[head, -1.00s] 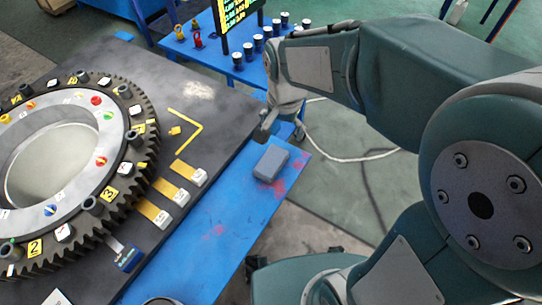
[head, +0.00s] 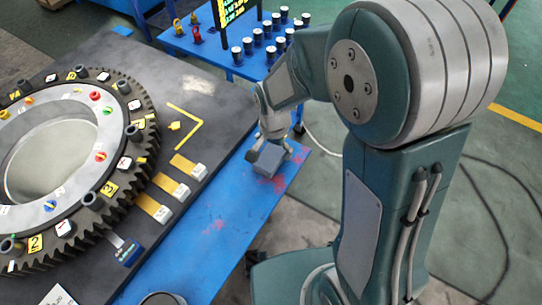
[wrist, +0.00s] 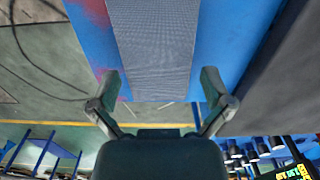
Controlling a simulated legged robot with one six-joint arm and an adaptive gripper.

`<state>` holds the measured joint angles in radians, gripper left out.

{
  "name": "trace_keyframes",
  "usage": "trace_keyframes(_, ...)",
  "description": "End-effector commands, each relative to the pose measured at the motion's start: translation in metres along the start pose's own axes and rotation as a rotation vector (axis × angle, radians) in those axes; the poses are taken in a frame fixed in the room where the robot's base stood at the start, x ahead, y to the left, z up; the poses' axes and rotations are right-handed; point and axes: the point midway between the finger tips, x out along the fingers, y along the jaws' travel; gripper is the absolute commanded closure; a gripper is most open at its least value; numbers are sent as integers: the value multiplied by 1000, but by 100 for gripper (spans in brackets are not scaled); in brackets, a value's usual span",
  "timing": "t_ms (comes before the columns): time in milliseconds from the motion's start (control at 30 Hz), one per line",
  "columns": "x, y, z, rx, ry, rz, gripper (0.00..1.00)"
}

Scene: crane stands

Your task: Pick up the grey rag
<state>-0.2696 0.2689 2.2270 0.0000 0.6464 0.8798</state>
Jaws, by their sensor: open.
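The grey rag (head: 269,161) is a folded, block-like piece lying on the blue table strip near its right edge. In the wrist view the rag (wrist: 155,45) shows large, with a fine woven texture, between and ahead of the fingers. My gripper (head: 268,150) is over the far end of the rag in the head view, close to it. In the wrist view my gripper (wrist: 160,88) is open, with one finger on each side of the rag's near end. Whether the fingers touch the rag cannot be told.
A large dark gear (head: 130,150) with coloured knobs lies on the black tabletop at left. Yellow strips and white blocks (head: 181,192) are left of the rag. A blue stand with several dark cups (head: 249,46) and a display (head: 228,12) is behind. The blue strip (head: 200,240) in front is mostly clear.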

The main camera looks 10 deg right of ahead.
Motion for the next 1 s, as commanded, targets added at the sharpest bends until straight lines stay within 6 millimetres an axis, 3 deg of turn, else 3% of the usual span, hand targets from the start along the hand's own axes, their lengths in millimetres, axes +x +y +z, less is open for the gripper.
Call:
trace_keyframes(100, 10, 0, 0, 0, 0, 0, 0)
trace_keyframes(333, 10, 0, 0, 0, 1, -1, 0)
trace_keyframes(400, 10, 0, 0, 0, 1, -1, 31)
trace_keyframes(500, 10, 0, 0, 0, 1, -1, 69)
trace_keyframes(867, 10, 0, 0, 0, 0, 0, 70)
trace_keyframes(1000, 0, 0, 0, 0, 1, -1, 70)
